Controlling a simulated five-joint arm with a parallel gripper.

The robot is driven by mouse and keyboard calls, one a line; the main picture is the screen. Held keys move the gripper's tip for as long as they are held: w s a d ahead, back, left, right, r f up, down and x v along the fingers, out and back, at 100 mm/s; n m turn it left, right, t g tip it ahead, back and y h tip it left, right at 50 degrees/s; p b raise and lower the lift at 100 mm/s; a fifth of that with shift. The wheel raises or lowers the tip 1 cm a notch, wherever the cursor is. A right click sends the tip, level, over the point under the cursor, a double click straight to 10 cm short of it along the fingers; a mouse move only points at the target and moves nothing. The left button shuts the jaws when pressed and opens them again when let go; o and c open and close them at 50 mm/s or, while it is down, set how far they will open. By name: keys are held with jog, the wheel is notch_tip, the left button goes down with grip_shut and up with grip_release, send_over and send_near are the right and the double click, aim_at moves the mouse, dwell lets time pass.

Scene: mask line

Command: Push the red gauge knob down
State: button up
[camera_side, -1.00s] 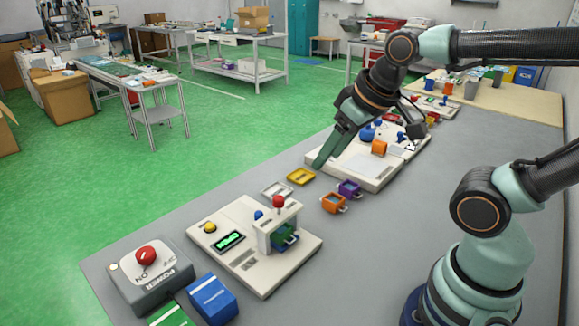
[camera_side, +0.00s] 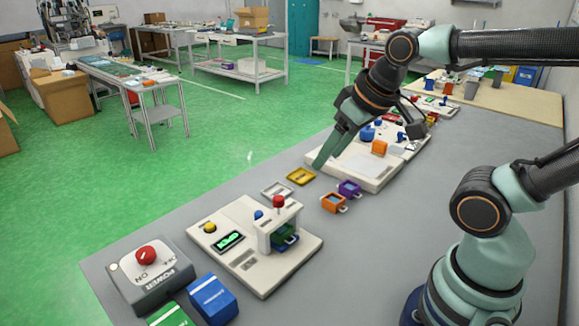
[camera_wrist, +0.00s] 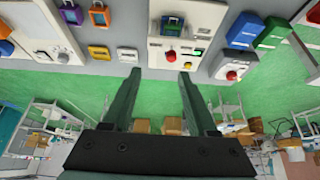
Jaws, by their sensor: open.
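The red gauge knob (camera_side: 278,201) stands upright on top of a small white bridge on the near white panel (camera_side: 229,265). It also shows in the wrist view (camera_wrist: 171,56), ahead of the fingertips and just right of the midline between them. My gripper (camera_side: 319,165) is by the left edge of the far white panel, above and behind the yellow tray, well apart from the knob. In the wrist view its two fingers (camera_wrist: 159,72) are spread with nothing between them. A green and blue piece (camera_side: 284,236) sits under the bridge.
A grey power box (camera_side: 150,288) with its own red knob (camera_side: 146,256) stands at front left, beside a blue box (camera_side: 212,298) and a green box (camera_side: 172,316). Yellow (camera_side: 301,176), orange (camera_side: 334,203) and purple (camera_side: 349,189) trays lie between the panels.

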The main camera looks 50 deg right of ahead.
jog(key=shift+w, duration=0.15)
grip_shut()
jog(key=shift+w+a+f+n+g, duration=0.65)
jog(key=shift+w+n+g, duration=0.55)
jog(key=shift+w, duration=0.65)
jog(key=shift+w+a+f+n+g, duration=0.65)
jog(key=shift+w+n+g, duration=0.35)
jog(key=shift+w+n, duration=0.6)
jog(key=shift+w+a+f+n+g, duration=0.6)
jog(key=shift+w+n+g, duration=0.45)
jog(key=shift+w, duration=1)
jog(key=shift+d+f, duration=0.1)
jog(key=shift+f, duration=0.1)
